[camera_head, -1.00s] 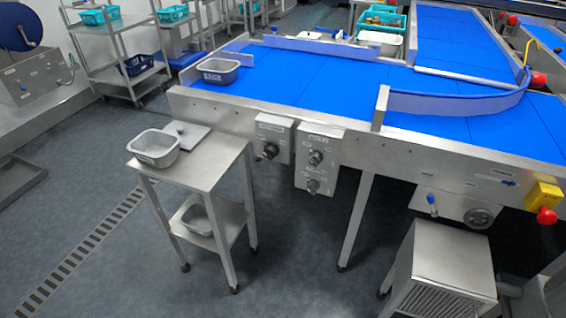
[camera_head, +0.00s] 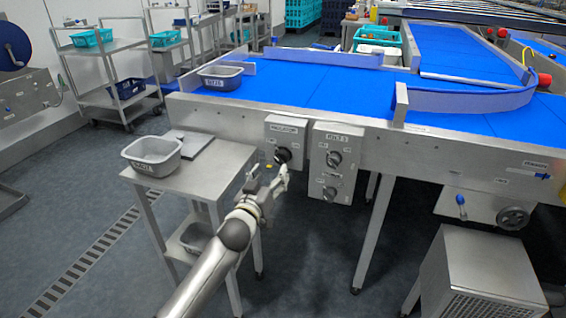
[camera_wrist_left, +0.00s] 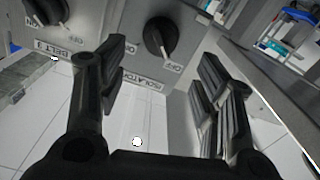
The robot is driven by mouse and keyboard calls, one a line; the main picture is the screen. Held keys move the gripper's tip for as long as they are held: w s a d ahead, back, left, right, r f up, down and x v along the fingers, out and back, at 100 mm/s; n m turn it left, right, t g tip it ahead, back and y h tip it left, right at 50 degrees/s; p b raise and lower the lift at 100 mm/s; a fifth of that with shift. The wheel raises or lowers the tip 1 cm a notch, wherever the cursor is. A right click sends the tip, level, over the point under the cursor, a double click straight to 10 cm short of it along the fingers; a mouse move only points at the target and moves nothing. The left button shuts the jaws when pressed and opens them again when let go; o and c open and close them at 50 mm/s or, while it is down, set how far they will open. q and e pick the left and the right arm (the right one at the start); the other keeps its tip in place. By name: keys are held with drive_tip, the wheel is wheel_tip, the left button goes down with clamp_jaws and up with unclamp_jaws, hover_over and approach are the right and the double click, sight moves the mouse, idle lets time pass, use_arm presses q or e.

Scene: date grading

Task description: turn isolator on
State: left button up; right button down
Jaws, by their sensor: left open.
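The isolator is a grey box (camera_head: 283,130) on the conveyor's front side, with a black rotary knob (camera_head: 283,155). In the left wrist view the isolator knob (camera_wrist_left: 160,38) appears upside down, with its label (camera_wrist_left: 143,81) below it and ON and OFF marks nearby. My left gripper (camera_head: 269,176) is just in front of and below the isolator box. In the left wrist view the left gripper (camera_wrist_left: 160,82) is open and empty, its fingers on either side of the label, apart from the knob. My right gripper is not in view.
A steel side table (camera_head: 215,165) with a grey tub (camera_head: 152,157) stands close to my left arm. A slatted steel cabinet (camera_head: 480,275) stands at the lower right.

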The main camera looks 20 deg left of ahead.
sight(279, 161)
use_arm(q)
drive_tip(key=w+b, duration=0.1)
drive_tip(key=w, duration=0.6)
drive_tip(key=shift+w+d+f, duration=0.1)
drive_tip(key=shift+w, duration=0.1)
drive_tip(key=shift+w+b, duration=0.35)
drive_tip(key=shift+w, duration=0.3)
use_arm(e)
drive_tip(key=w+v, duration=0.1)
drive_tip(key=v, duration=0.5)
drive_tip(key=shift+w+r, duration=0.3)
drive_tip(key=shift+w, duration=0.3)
use_arm(q)
drive_tip(key=c, duration=1)
